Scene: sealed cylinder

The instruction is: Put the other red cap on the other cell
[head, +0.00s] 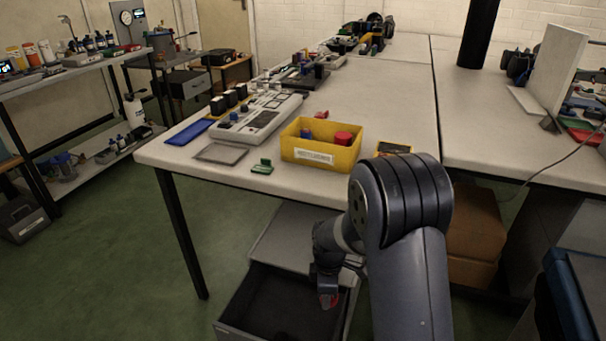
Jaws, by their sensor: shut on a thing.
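My gripper (328,288) points down over an open dark drawer (262,300) under the table. It is shut on a small red thing (328,300), most likely a red cap; its shape is mostly hidden by the fingers. A yellow bin (320,157) stands on the table above, with a round red thing (343,138) and a blue thing (306,134) inside. I cannot tell whether the red one is a cap on a cell. No cell is plain to see in the drawer, whose near part is cut off by the frame.
The table (225,177) edge lies above and behind my gripper. A green part (262,167), a grey plate (221,154), a blue tray (190,132) and a grey instrument (258,118) sit on it. Brown boxes (473,235) stand under the table at right.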

